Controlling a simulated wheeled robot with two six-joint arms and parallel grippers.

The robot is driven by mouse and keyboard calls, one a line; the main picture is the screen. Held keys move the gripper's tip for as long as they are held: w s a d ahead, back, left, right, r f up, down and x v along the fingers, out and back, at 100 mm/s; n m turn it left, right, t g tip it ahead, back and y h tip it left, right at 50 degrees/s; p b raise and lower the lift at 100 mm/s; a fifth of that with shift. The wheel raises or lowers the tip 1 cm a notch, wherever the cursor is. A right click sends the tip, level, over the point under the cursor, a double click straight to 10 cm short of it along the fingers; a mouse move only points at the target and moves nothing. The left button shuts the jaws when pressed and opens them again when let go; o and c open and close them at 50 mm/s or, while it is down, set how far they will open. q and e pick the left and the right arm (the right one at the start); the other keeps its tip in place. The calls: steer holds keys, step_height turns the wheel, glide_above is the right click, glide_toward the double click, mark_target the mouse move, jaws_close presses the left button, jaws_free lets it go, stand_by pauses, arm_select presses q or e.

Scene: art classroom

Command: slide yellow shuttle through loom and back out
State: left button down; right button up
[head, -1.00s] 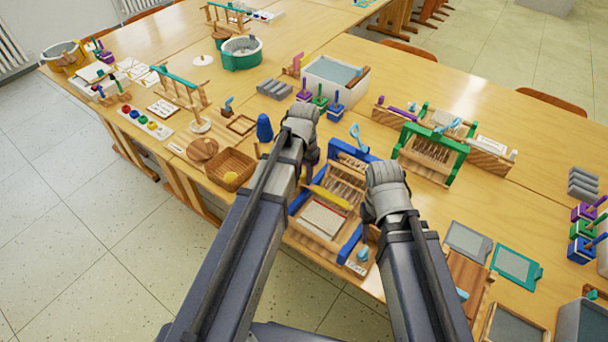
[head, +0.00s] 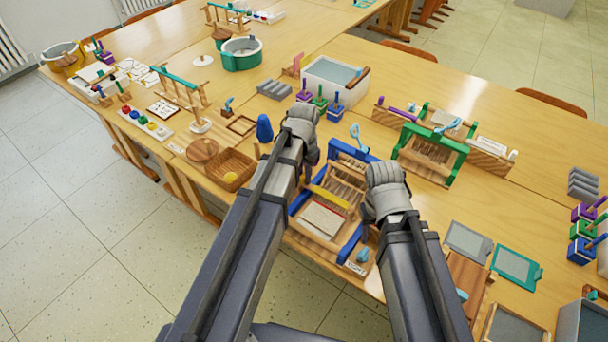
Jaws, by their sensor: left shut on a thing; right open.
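The blue loom (head: 353,243) stands on the table in front of me, with pale woven cloth (head: 322,221) at its near end and wooden slats behind. The yellow shuttle (head: 331,197) lies crosswise in the loom, between its side rails. My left gripper (head: 309,178) is at the loom's left side, shut on the shuttle's left end; my arm and wrist hide the grip. My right gripper (head: 366,222) is open and empty, pointing down at the loom's right side, apart from the shuttle.
A green loom (head: 462,158) stands to the right, behind my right gripper. Grey and teal frames (head: 516,263) lie to the right. Several small tools crowd the table.

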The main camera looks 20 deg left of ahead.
stand_by(0.4)
arm_select(q)
steer(key=w+a, duration=0.1)
steer(key=a, duration=0.3)
steer(key=w+a, duration=0.2)
steer(key=a, duration=0.3)
steer(key=w+a, duration=0.2)
steer(key=a, duration=0.2)
steer(key=shift+a, duration=0.15)
steer(key=c, duration=0.8)
jaws_free()
steer(key=shift+a, duration=0.15)
steer(key=shift+s+r, duration=0.1)
steer(key=shift+r+p, duration=0.5)
steer(key=shift+p, duration=0.15)
step_height(320, 180, up, 7)
steer(key=p, duration=0.6)
steer(key=shift+f+p, duration=0.15)
steer(key=shift+p, duration=0.15)
